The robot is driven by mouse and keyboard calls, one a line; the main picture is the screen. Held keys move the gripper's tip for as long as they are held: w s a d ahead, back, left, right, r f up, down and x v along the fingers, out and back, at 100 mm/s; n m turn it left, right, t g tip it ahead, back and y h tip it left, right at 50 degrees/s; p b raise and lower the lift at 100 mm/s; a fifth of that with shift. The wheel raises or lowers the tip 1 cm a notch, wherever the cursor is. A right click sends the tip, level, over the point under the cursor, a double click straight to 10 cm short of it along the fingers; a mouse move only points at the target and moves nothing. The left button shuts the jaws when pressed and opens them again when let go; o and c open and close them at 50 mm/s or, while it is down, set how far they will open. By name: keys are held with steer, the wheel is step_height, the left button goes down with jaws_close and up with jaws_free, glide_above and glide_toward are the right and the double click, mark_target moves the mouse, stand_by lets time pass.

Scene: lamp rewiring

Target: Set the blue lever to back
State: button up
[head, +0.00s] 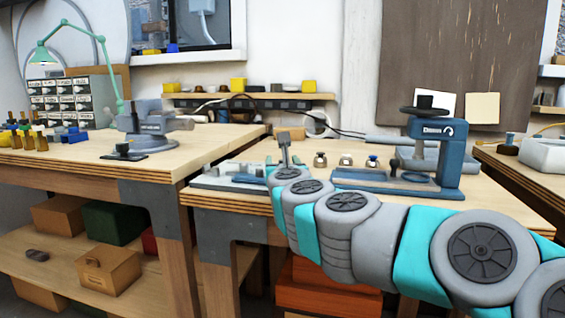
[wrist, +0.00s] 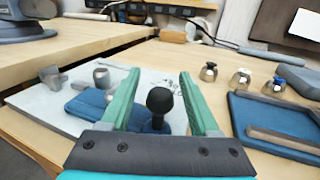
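A lever with a black ball knob (wrist: 160,100) stands on a blue base (wrist: 146,124) on a pale board (wrist: 45,104). In the wrist view the knob shows between the two green fingers of my gripper (wrist: 159,74). The fingers are apart, with a gap on both sides of the knob. Whether the lever leans forward or back is hard to tell from this angle. In the head view the board (head: 215,182) lies at the left of the middle bench, and my arm hides the knob.
Several small metal pieces with knobs (wrist: 241,78) stand right of the board. A blue press (head: 433,150) stands behind my arm, its blue tray (wrist: 270,118) near my gripper's right. A grey vise (head: 150,125) is on the left bench. Cables run along the back.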

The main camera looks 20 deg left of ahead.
steer(key=shift+s, duration=0.15)
steer(key=shift+s+d+f, duration=0.1)
steer(key=shift+s+d, duration=0.1)
steer(key=shift+s, duration=0.3)
steer(key=shift+b+v, duration=0.5)
steer(key=shift+v, duration=2.75)
steer(key=shift+d, duration=0.1)
